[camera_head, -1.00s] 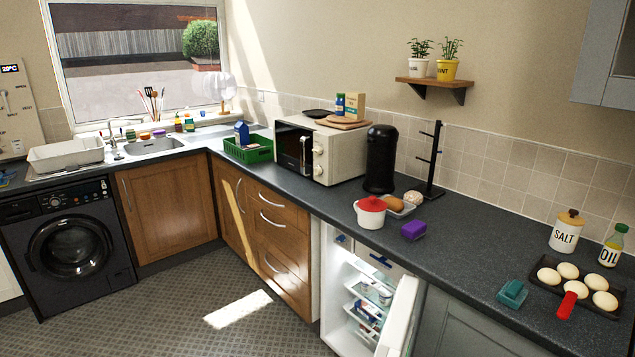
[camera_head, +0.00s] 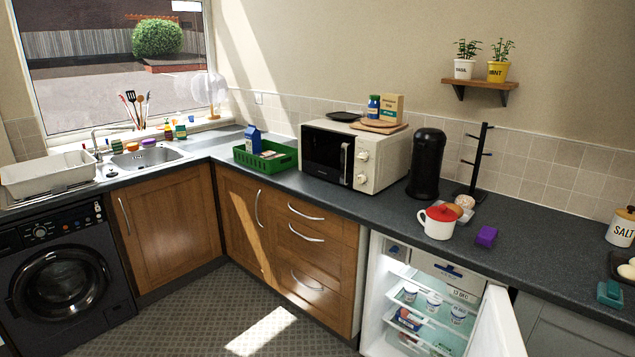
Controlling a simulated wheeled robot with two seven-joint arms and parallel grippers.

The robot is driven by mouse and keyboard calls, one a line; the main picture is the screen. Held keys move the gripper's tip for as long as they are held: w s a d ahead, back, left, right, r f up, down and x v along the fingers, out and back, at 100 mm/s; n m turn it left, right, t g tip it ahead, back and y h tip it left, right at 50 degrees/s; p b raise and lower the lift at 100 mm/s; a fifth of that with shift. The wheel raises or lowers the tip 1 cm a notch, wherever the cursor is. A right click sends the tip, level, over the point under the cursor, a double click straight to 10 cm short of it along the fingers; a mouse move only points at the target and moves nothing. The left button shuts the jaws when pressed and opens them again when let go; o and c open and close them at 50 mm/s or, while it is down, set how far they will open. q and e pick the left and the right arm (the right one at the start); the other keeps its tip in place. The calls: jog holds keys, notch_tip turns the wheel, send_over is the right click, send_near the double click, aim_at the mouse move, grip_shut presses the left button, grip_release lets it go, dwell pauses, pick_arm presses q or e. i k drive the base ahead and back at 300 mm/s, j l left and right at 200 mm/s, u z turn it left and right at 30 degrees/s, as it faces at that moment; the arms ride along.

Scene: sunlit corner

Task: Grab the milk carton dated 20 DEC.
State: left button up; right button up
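A blue and white carton (camera_head: 254,140) stands upright in a green crate (camera_head: 278,162) on the worktop, left of the microwave. No date on it can be read. The small fridge (camera_head: 376,300) under the worktop stands open. Inside, near the top right, is a pale item with small dark lettering (camera_head: 464,295) that seems to include DEC; its number is too small to be sure of. Several white tubs (camera_head: 433,301) stand on a fridge shelf, and a dark blue pack (camera_head: 408,319) lies lower. Neither of my grippers shows.
The fridge door (camera_head: 500,325) swings out at the lower right. The floor (camera_head: 200,310) in front is clear.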

aim_at(253, 136)
jog(key=i+j, duration=0.2)
jog(key=i+j+z, duration=0.1)
jog(key=j, duration=0.35)
jog(key=i+j, duration=0.4)
jog(key=j, duration=0.25)
jog(key=i+j+z, duration=0.1)
jog(key=j, duration=0.2)
jog(key=i+j, duration=0.2)
jog(key=j, duration=0.15)
jog(key=i+j+z, duration=0.1)
jog(key=i+j, duration=0.25)
jog(key=i+j+z, duration=0.1)
jog(key=i+j, duration=0.6)
jog(key=j, duration=0.25)
jog(key=i+j+z, duration=0.15)
jog(key=i+j, duration=0.2)
